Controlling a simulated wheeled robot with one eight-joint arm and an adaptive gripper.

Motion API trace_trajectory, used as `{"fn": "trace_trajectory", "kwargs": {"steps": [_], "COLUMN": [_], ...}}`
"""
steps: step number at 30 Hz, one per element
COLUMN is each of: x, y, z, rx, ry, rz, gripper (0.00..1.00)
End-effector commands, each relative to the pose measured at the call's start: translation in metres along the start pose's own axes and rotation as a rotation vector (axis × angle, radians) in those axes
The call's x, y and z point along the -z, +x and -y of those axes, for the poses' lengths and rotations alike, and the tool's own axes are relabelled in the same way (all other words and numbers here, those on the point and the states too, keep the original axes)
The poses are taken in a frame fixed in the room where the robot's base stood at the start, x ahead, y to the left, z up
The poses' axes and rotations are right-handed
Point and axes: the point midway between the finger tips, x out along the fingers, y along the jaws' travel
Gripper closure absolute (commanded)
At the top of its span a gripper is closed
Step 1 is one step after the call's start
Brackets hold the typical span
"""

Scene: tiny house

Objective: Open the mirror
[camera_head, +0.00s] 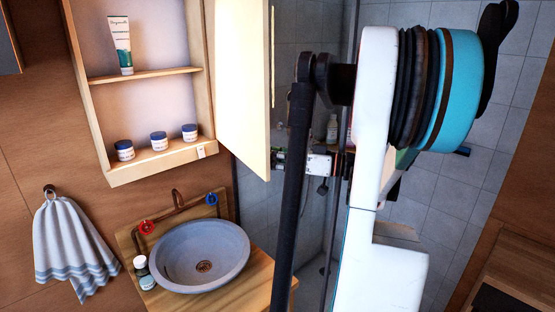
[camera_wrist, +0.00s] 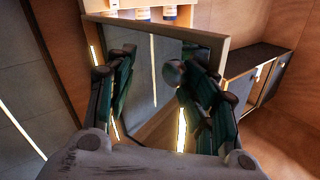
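The mirror door (camera_head: 243,85) of the wooden wall cabinet (camera_head: 150,160) stands swung out to the right in the head view, with the shelves exposed. In the wrist view the mirror's reflective face (camera_wrist: 150,75) and wooden frame (camera_wrist: 215,38) lie ahead of my gripper (camera_wrist: 154,62). The two dark green fingers are apart, with nothing held between them. Whether a fingertip touches the mirror I cannot tell. In the head view my arm hides most of the gripper.
Inside the cabinet are a tube (camera_head: 121,45) and several jars (camera_head: 158,141). Below are a round grey basin (camera_head: 200,255), a small bottle (camera_head: 144,273) and a hanging towel (camera_head: 70,245). A tiled shower area (camera_head: 460,170) lies behind my arm.

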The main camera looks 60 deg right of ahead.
Motion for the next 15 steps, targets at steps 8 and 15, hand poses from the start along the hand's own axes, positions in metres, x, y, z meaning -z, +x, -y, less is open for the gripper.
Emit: {"fn": "trace_trajectory", "kwargs": {"steps": [8, 15], "x": [-0.0038, -0.0045], "y": [-0.0005, -0.0008], "z": [-0.0001, 0.0002], "rx": [-0.002, -0.002], "ry": [-0.001, -0.001], "rz": [0.007, 0.008], "gripper": [0.57, 0.57]}}
